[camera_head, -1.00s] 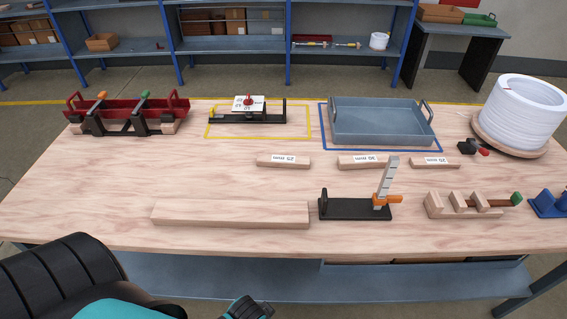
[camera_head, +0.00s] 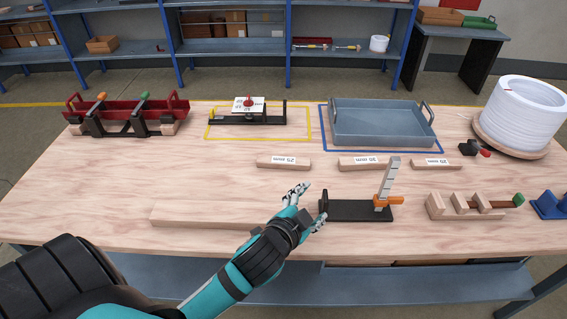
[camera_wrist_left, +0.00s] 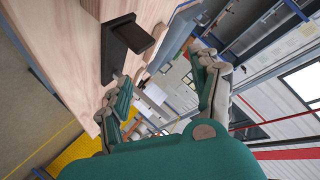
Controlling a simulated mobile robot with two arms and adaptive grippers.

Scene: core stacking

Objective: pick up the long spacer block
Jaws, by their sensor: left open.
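Three labelled wooden spacer blocks lie in a row mid-table: the left one (camera_head: 283,162), the middle one (camera_head: 352,164) and the right one (camera_head: 435,163). The middle one is partly behind the upright scale, so I cannot tell clearly which is longest. A much longer plain wooden bar (camera_head: 195,215) lies at the front left; my left arm covers its right end. My left gripper (camera_head: 312,204) is open and empty, beside the black measuring stand (camera_head: 352,210) and short of the blocks. Its spread fingers show in the left wrist view (camera_wrist_left: 165,80). My right gripper is not in view.
The measuring stand has an upright scale (camera_head: 391,178) and an orange clamp. A grey-blue tray (camera_head: 380,143) stands behind the blocks. A notched wooden holder (camera_head: 465,214) is at the right. The table left of the spacer row is clear.

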